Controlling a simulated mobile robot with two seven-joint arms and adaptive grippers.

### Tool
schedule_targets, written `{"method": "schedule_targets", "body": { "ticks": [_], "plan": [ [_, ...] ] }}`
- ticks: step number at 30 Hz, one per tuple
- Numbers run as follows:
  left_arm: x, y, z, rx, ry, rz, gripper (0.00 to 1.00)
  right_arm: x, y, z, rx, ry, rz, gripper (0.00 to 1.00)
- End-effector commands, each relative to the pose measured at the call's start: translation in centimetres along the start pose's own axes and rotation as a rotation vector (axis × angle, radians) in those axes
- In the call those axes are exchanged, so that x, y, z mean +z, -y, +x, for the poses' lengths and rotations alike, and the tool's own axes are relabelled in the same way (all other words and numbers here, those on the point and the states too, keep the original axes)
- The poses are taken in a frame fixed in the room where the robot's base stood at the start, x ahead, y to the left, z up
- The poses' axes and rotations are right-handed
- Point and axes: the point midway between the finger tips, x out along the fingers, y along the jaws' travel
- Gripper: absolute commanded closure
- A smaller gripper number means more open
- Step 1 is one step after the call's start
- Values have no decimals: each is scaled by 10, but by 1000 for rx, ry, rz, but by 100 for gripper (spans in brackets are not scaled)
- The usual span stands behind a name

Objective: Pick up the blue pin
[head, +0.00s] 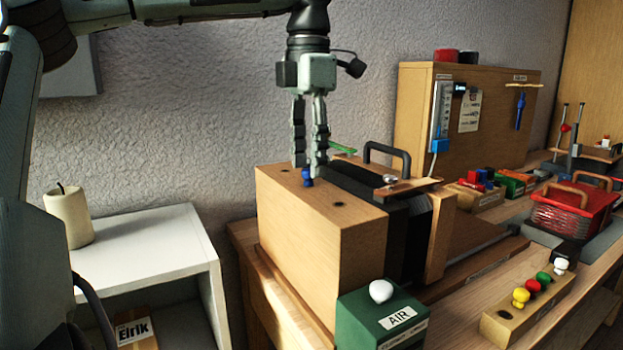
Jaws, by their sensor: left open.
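The blue pin (307,178) stands on top of the wooden block (300,216), near its left back part. My left gripper (308,172) points straight down over the block, with its fingertips right at the pin. The fingers are open. The pin's upper part is partly hidden by the fingers, and I cannot tell whether they touch it. My right gripper is not in view.
A black handle (388,157) rises behind the block. A green AIR box (380,315) with a white knob stands in front. A tall wooden cabinet (490,125), a red basket (575,208) and a knob strip (530,305) lie to the right. A white shelf (150,262) with a candle (68,218) is left.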

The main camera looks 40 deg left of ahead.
Motion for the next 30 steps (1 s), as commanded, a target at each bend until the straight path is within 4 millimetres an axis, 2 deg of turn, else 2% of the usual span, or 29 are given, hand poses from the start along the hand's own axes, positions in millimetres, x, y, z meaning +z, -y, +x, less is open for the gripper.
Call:
{"method": "schedule_targets", "body": {
  "ticks": [4,11,21,30],
  "plan": [
    [0,0,14,-1,0,-1,57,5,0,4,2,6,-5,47],
    [0,0,15,0,1,-1,57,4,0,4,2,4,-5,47],
    [0,0,14,0,1,-1,98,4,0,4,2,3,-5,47],
    [0,0,14,0,1,-1,98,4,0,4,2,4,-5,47]
  ]
}}
